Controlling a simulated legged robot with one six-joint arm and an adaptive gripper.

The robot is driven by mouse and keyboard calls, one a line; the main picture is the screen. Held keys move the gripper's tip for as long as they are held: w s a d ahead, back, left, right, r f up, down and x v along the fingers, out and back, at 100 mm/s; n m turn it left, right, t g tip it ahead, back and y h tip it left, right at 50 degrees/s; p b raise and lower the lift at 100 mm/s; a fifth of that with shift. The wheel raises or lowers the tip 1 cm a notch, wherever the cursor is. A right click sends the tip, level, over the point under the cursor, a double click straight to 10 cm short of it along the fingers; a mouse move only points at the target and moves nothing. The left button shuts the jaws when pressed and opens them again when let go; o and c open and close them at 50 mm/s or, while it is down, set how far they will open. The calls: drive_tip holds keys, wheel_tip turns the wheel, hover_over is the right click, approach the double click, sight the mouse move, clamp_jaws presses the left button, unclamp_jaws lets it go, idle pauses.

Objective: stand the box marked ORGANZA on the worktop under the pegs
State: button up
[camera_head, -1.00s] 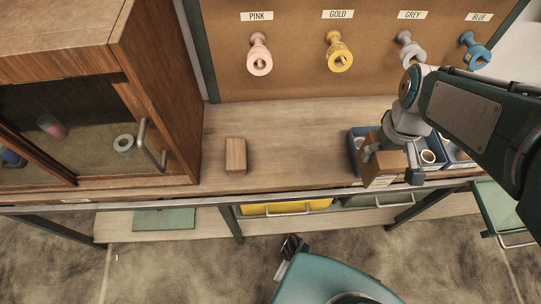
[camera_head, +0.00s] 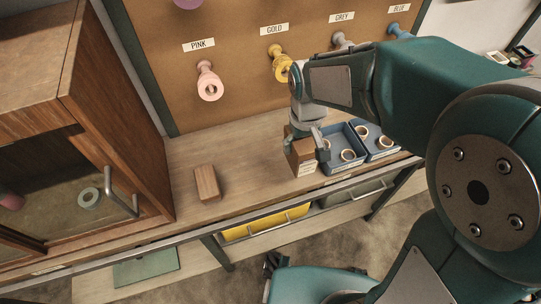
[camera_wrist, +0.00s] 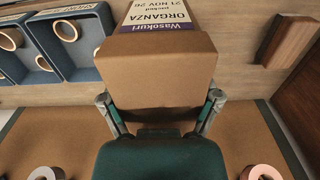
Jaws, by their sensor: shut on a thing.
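The cardboard box marked ORGANZA (camera_wrist: 155,62) is in my gripper, and its label reads ORGANZA in the wrist view. In the head view the box (camera_head: 301,158) is over the worktop (camera_head: 245,167), beside the left blue tray. My gripper (camera_head: 309,140) is shut on it, with a finger on each side in the wrist view (camera_wrist: 160,110). I cannot tell whether the box touches the worktop. The pegs stand on the brown board above: pink (camera_head: 209,86), gold (camera_head: 279,66), grey (camera_head: 342,40) and blue (camera_head: 397,30).
A wooden block (camera_head: 207,184) stands on the worktop to the left. Blue trays (camera_head: 337,166) with rings lie right of the box. A wooden cabinet (camera_head: 120,110) with a handle is at the left. A yellow drawer (camera_head: 262,224) is below. Worktop between block and box is clear.

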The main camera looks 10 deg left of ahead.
drive_tip(key=a+f, duration=0.2)
drive_tip(key=f, duration=0.1)
drive_tip(key=w+a+f, duration=0.1)
drive_tip(key=a+f, duration=0.1)
drive_tip(key=f, duration=0.1)
drive_tip(key=w+a+f, duration=0.1)
drive_tip(key=a+f, duration=0.2)
drive_tip(key=shift+w+f, duration=0.15)
drive_tip(key=shift+f, duration=0.05)
drive_tip(key=shift+a+f, duration=0.1)
drive_tip(key=shift+f, duration=0.25)
drive_tip(key=shift+a, duration=0.2)
drive_tip(key=o, duration=1)
drive_tip(key=shift+o, duration=0.2)
drive_tip(key=shift+d, duration=0.1)
